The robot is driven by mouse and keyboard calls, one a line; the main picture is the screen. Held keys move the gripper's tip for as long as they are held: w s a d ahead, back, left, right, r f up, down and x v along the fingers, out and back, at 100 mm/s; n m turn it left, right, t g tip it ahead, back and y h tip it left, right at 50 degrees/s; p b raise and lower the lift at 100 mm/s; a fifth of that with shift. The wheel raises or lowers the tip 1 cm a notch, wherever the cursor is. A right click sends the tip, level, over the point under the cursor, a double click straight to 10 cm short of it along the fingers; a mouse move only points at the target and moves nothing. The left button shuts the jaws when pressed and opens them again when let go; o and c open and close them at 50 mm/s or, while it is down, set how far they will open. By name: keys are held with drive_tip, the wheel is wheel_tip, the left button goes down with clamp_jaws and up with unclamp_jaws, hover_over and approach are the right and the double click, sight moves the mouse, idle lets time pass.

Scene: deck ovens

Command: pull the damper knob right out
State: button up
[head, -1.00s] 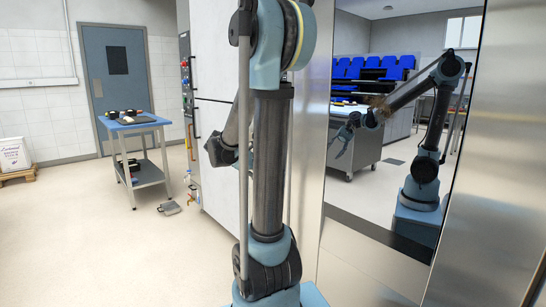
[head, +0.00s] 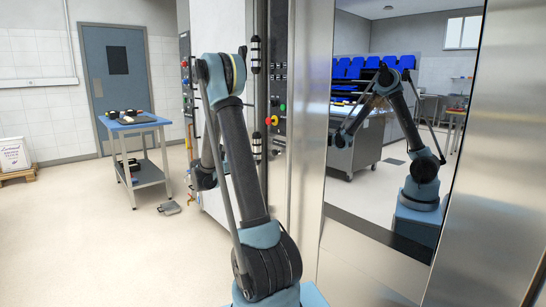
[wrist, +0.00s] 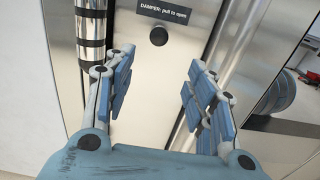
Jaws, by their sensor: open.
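The damper knob (wrist: 158,36) is a round black knob on a steel panel, below a black label (wrist: 165,10) reading "DAMPER: pull to open". It shows at the top of the wrist view, and I cannot tell how far it stands out from the panel. My gripper (wrist: 157,75) is open and empty, with blue-padded fingers spread left and right. The knob shows beyond the fingertips, roughly in line with the gap between them, and neither finger visibly touches it. In the head view the knob is not discernible and my gripper is hidden by my arm.
A vertical chrome tube with black bands (wrist: 91,35) runs close to the left finger. A control panel with coloured buttons (head: 274,120) stands behind my arm. A mirror-like steel surface (head: 385,240) reflects my arm at right.

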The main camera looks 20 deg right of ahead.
sight(273, 153)
drive_tip(key=x, duration=1.7)
drive_tip(key=shift+w+d+r, duration=0.1)
drive_tip(key=shift+w+d, duration=0.05)
drive_tip(key=shift+w, duration=0.05)
